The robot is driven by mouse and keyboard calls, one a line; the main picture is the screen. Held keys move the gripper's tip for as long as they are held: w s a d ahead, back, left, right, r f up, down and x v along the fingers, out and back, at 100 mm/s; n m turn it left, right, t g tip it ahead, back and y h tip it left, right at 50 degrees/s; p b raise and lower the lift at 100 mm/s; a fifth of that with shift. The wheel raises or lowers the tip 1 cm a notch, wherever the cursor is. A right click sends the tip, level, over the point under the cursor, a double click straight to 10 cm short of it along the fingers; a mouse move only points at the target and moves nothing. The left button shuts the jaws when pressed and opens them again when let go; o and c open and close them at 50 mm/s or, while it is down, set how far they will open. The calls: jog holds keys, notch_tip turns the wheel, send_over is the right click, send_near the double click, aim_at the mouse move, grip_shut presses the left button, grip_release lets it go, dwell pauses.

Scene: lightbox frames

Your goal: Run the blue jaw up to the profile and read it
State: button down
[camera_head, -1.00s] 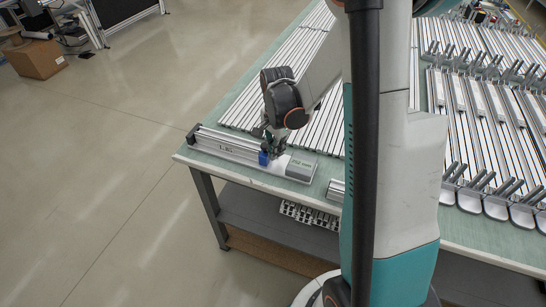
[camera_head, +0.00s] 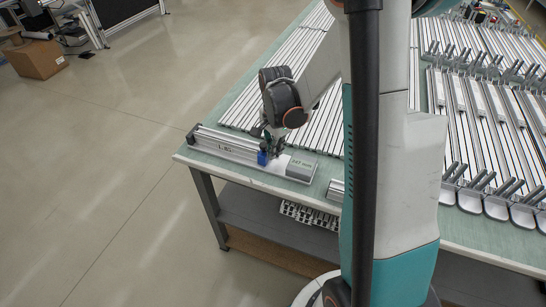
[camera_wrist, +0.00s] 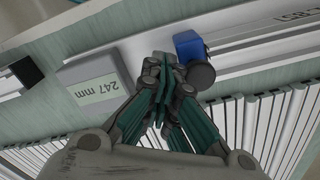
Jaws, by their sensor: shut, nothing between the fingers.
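The blue jaw (camera_head: 262,158) sits on the measuring rail (camera_head: 210,148) along the table's left front edge. It also shows in the wrist view (camera_wrist: 188,45), with a round black knob (camera_wrist: 201,76) beside it. A light bar (camera_wrist: 260,45) marked with an L-B label runs right from the jaw; I cannot tell whether jaw and profile end touch. The grey readout box (camera_wrist: 92,78) shows 247 mm. My gripper (camera_wrist: 166,68) is shut and empty, its fingertips close beside the jaw on the readout side; contact is unclear.
Several long aluminium profiles (camera_head: 316,130) lie in rows behind the rail. More profiles with grey end brackets (camera_head: 478,185) fill the table's right side. A short profile piece (camera_head: 336,188) lies near the front edge. Open floor is at the left.

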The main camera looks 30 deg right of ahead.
jog(key=shift+s+d, duration=0.25)
jog(key=shift+s, duration=0.1)
notch_tip(320, 180, up, 7)
jog(key=p, duration=0.4)
dwell(0.4)
jog(key=s+a+r+n+t+b, duration=0.3)
jog(key=s+a+r+n+t, duration=0.4)
jog(key=s+a+r+n, duration=0.6)
jog(key=s+n, duration=0.1)
jog(key=n, duration=0.2)
jog(key=shift+s+b, duration=0.3)
jog(key=shift+s, duration=0.05)
jog(key=shift+d, duration=0.1)
dwell(1.3)
